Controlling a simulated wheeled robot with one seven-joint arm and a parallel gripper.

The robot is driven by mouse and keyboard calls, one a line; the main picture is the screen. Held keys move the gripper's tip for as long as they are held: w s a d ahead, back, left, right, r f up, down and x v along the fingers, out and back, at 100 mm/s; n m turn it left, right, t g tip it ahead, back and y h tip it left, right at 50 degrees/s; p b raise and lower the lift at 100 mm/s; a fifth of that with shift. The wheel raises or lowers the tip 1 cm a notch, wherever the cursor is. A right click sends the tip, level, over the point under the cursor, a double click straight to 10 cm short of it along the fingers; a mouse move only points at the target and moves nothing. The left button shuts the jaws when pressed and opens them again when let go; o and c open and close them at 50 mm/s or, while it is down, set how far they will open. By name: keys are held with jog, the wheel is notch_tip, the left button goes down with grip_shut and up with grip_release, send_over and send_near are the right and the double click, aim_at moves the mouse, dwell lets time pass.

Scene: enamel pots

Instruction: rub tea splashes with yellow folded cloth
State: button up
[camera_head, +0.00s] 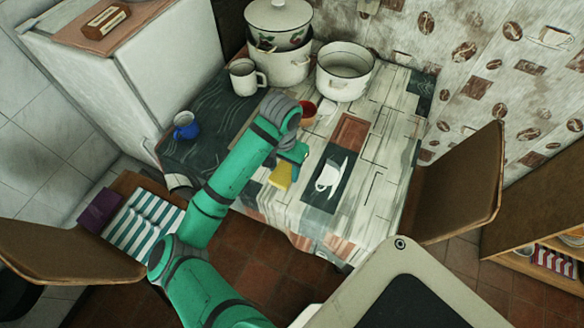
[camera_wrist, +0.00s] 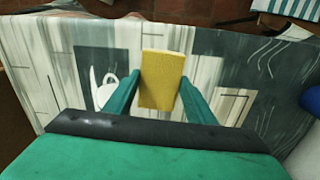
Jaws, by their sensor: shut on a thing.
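The yellow folded cloth (camera_head: 281,176) is at the near part of the table, just below my gripper (camera_head: 293,156) in the head view. In the wrist view the cloth (camera_wrist: 161,80) stands out between the two green fingers of my gripper (camera_wrist: 160,92), which is shut on it. Whether the cloth touches the tabletop I cannot tell. I cannot make out tea splashes on the patterned tablecloth (camera_head: 376,150); my arm covers part of it.
A red-orange cup (camera_head: 308,111) stands close behind my gripper. A chair (camera_head: 460,190) flanks the table's right. The table's front right is clear.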

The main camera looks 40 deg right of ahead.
jog(key=shift+w+r, duration=0.1)
jog(key=shift+r, duration=1.05)
